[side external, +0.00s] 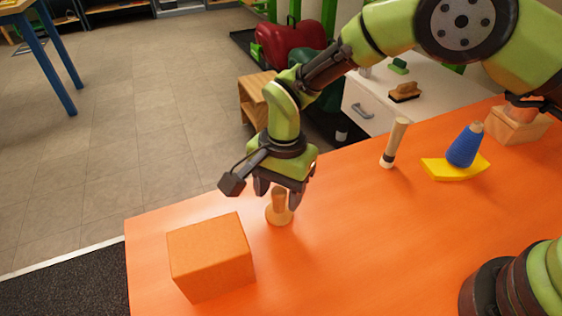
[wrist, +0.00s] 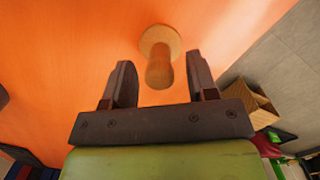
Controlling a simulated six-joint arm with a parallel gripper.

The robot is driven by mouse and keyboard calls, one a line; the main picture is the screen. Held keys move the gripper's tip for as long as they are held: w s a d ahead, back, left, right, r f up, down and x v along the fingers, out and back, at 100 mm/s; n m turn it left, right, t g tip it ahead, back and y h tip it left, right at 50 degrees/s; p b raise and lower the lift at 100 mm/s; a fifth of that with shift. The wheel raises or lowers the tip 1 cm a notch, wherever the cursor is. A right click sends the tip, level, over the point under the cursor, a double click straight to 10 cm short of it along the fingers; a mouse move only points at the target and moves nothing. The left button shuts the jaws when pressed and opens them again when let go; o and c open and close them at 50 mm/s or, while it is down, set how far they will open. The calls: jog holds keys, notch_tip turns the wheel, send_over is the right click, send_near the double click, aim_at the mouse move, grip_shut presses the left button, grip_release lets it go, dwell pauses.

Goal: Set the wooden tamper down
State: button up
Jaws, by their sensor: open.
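The wooden tamper (side external: 279,212) stands upright on the orange table, its round base down, near the table's far edge. It also shows in the wrist view (wrist: 160,58), just ahead of and between the finger lines. My gripper (side external: 281,192) is open just above and around the tamper's upper end in the side view. In the wrist view my gripper (wrist: 160,78) has its two dark fingers apart, with a gap on both sides of the handle. No finger visibly touches the tamper.
An orange block (side external: 211,258) stands to the left on the table (side external: 350,240). A light stick with a dark band (side external: 395,143), a yellow curved piece (side external: 455,170) with a blue cone (side external: 465,147), and a wooden block (side external: 517,125) stand to the right. The middle is clear.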

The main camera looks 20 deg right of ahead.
jog(key=d+r+n+t, duration=0.1)
jog(key=d+r, duration=0.2)
jog(key=r, duration=0.6)
jog(key=d+r, duration=0.3)
jog(key=r, duration=0.7)
jog(key=s+d+r+n+t+y, duration=0.1)
jog(key=s+d+r+n+t, duration=0.15)
jog(key=s+d+r, duration=0.4)
jog(key=s+d+n+t, duration=0.1)
jog(key=s+d+t, duration=0.1)
jog(key=s+d, duration=0.2)
jog(key=s+d+r+n+t, duration=0.1)
jog(key=s+d+n+t, duration=0.1)
jog(key=s, duration=0.6)
jog(key=shift+s+d, duration=0.15)
jog(key=shift+d, duration=0.7)
